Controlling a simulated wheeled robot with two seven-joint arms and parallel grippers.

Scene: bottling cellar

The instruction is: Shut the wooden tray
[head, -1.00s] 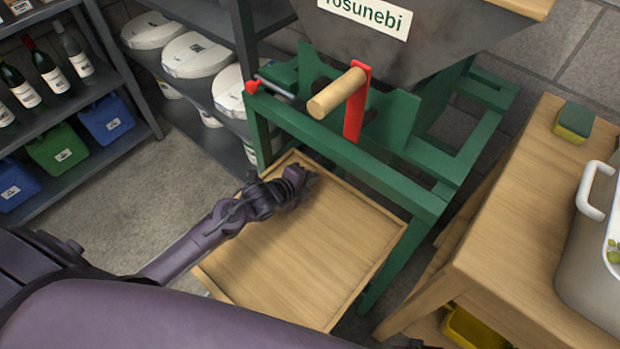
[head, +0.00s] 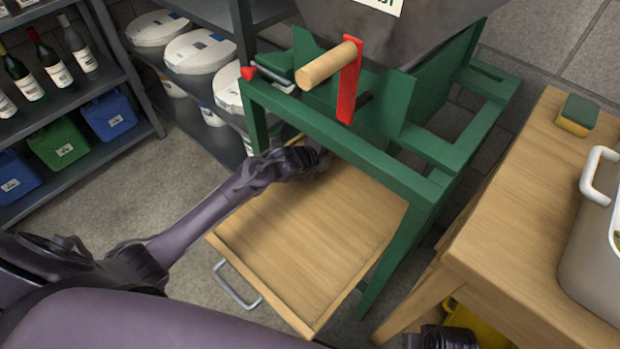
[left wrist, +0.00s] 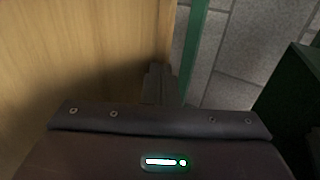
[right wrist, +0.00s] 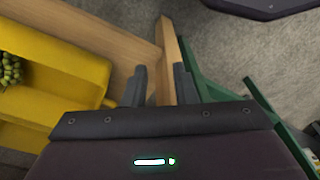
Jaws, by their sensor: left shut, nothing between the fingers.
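The wooden tray (head: 310,225) is pulled out, drawer-like, from beneath the green press stand (head: 340,135). Its flat bottom is empty, and a grey metal handle (head: 237,286) is on its front. The tray's far edge is hidden by the green crossbar. My left gripper (head: 323,157) is over the far part of the tray, close under the crossbar. Its fingers are together and empty in the left wrist view (left wrist: 158,82), beside the wood. Contact with the tray is unclear. My right gripper (right wrist: 160,84) is open and empty, low by the wooden table, partly visible in the head view (head: 440,338).
A red lever with a wooden grip (head: 328,64) juts out above the crossbar. The wooden table (head: 520,215) on the right holds a sponge (head: 577,115) and a grey pot (head: 590,250). A yellow bin (right wrist: 60,75) is beneath it. Shelves (head: 150,128) stand at left; floor before them is clear.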

